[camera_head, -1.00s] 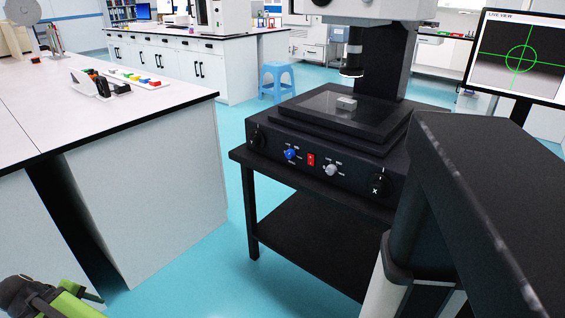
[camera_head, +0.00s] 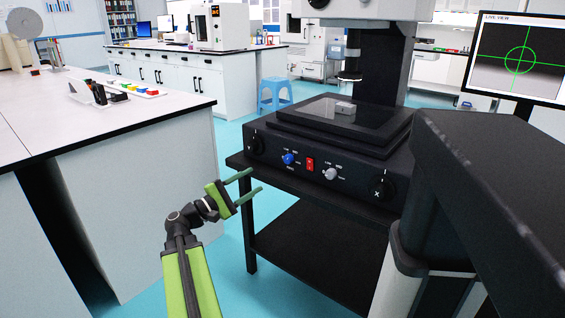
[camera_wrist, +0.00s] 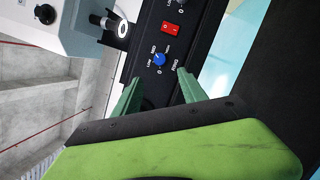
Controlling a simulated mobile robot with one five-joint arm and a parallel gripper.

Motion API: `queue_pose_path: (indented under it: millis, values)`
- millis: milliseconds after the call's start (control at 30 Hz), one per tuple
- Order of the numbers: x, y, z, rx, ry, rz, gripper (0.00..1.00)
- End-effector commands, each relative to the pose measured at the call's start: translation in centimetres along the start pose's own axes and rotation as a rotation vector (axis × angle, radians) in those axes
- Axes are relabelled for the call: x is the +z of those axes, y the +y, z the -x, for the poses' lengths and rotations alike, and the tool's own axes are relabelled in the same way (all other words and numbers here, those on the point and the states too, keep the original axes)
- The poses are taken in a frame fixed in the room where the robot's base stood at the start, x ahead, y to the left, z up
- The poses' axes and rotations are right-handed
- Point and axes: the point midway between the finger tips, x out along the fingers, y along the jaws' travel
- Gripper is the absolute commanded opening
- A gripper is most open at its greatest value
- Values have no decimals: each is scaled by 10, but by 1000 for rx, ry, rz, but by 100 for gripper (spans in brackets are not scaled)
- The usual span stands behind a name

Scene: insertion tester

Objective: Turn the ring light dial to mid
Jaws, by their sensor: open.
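The machine's front panel carries a blue dial (camera_head: 288,159) and a grey dial (camera_head: 330,173), with small white labels around them. The labels are too small to read surely in the head view, so I cannot tell from it which is the ring light dial. The blue dial also shows in the wrist view (camera_wrist: 159,60), between my fingertips in the picture and beyond them, with low, mid and high marks around it. I cannot tell its exact setting. My gripper (camera_head: 254,182) is open and empty, left of the panel and apart from it.
A red rocker switch (camera_head: 310,164) sits between the two dials. Large black knobs (camera_head: 256,143) (camera_head: 383,187) flank the panel. The black stand's top edge juts out below it. A white bench (camera_head: 110,135) stands at the left, with a floor gap between.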

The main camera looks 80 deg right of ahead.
Motion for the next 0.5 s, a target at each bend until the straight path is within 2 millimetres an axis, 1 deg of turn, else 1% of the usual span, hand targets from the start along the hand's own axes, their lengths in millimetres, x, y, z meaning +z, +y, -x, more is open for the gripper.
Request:
queue_pose_path:
  millis: [33,300,400,500]
  values:
    - [1,2,-15,-2,-4,1,50]
    - [0,3,-83,-1,-1,0,50]
    - [0,2,-104,-1,-1,-1,50]
    - [-1,2,-119,-1,1,-2,50]
